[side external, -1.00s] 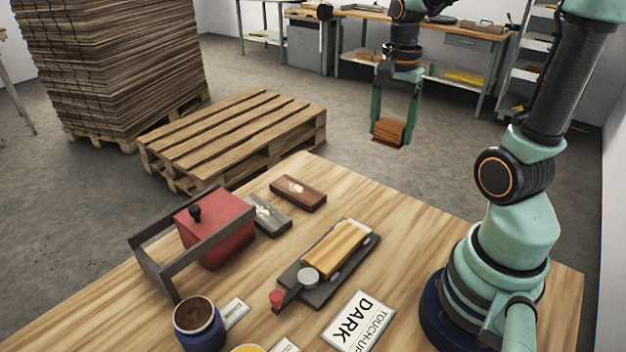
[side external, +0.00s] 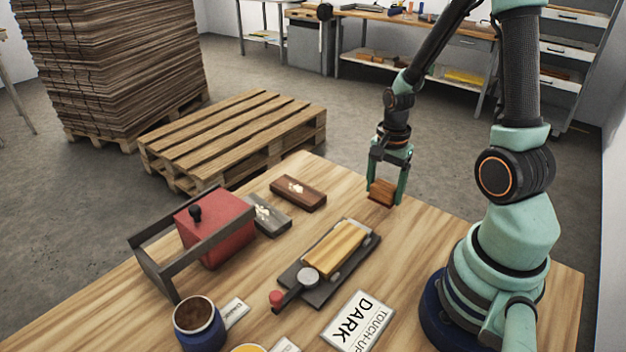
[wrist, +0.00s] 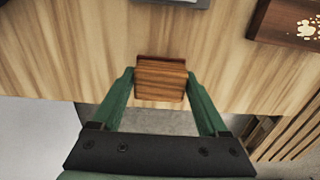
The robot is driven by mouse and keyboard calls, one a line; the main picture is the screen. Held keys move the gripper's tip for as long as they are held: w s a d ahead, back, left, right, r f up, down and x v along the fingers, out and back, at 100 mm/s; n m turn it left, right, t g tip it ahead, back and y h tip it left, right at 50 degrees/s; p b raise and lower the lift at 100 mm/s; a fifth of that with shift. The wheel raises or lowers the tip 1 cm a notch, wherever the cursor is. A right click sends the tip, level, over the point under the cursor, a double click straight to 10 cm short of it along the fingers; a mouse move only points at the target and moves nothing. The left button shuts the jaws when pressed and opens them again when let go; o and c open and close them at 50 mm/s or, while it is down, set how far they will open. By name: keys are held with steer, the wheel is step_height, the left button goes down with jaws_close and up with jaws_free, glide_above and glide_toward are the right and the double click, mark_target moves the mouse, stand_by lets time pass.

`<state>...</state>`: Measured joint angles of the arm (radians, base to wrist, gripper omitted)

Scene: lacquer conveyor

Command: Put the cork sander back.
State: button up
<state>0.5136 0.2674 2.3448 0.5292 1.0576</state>
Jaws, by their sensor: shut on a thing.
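My gripper (side external: 385,195) is shut on a reddish-brown block with a thin darker base, which I take to be the cork sander (side external: 381,190). In the side view it is at the table's far edge, low down; I cannot tell whether it touches the top. In the wrist view the sander (wrist: 161,82) sits between the two green fingers, over the bare wood near the edge. A dark brown block (side external: 299,194) and a grey block (side external: 267,216), both with pale marks, lie to its left. No marked place for the sander is clear.
A dark tray (side external: 310,291) with a wooden plank (side external: 335,247) lies mid-table. The wood between the sander and the tray is clear.

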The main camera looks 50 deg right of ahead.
mark_target(382, 201)
steer(key=shift+f, duration=1.8)
steer(key=shift+f, duration=0.1)
steer(key=o, duration=1.2)
step_height(382, 201, up, 12)
steer(key=shift+f, duration=0.2)
steer(key=shift+w+a+r, duration=0.15)
steer(key=shift+a+r, duration=0.05)
steer(key=shift+r, duration=0.35)
steer(key=w+a+r+n+t, duration=0.1)
steer(key=a+r+n+t, duration=0.4)
steer(key=a+r+n, duration=0.6)
steer(key=a+n, duration=0.3)
steer(key=n, duration=0.4)
steer(key=shift+w+a+r+t, duration=0.3)
steer(key=shift+w+r, duration=0.05)
steer(key=shift+r, duration=0.05)
